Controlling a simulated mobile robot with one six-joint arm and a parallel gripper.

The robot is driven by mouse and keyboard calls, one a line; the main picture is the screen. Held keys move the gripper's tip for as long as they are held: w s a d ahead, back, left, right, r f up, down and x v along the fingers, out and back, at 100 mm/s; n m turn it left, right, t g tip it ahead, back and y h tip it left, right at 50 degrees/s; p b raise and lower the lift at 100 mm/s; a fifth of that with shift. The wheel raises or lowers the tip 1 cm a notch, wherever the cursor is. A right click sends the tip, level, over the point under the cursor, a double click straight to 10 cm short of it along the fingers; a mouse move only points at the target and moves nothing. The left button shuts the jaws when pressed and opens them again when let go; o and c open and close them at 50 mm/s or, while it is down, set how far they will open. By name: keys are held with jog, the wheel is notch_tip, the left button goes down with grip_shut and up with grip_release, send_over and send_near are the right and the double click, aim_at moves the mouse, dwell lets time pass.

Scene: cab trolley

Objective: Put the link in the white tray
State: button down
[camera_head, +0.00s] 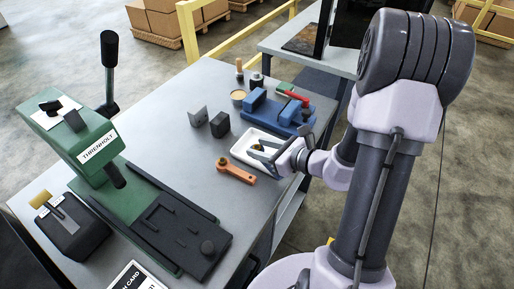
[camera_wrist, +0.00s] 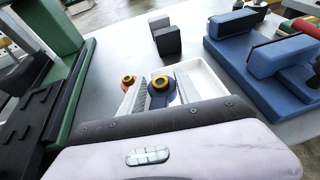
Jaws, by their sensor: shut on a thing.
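The white tray (camera_head: 237,155) lies on the grey table near its right edge. It also shows in the wrist view (camera_wrist: 218,84), behind and right of the fingertips. My gripper (camera_head: 266,153) is over the tray in the head view. In the wrist view, my gripper (camera_wrist: 158,92) is shut on a blue-grey link (camera_wrist: 157,99) with an orange ring at its end. The link's lower part is hidden by the gripper body. I cannot tell whether the link touches the tray. A separate orange link (camera_head: 236,171) lies on the table just left of the tray.
A green press (camera_head: 85,145) stands at the left of the table. A blue vise-like fixture (camera_head: 272,112) with a red handle sits behind the tray. Two dark blocks (camera_head: 209,120) stand left of it. Bare table lies between the press and the orange link.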

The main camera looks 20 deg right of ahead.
jog(key=w, duration=0.2)
jog(key=w+d, duration=0.1)
jog(key=w, duration=0.2)
jog(key=w+d+b, duration=0.1)
jog(key=w, duration=0.1)
jog(key=shift+w+f, duration=0.2)
jog(key=shift+w, duration=0.2)
notch_tip(320, 180, down, 4)
jog(key=shift+w+r+b, duration=0.1)
jog(key=shift+w+b, duration=0.05)
jog(key=shift+b, duration=0.95)
jog(key=shift+r, duration=0.15)
jog(key=c, duration=1.1)
grip_release()
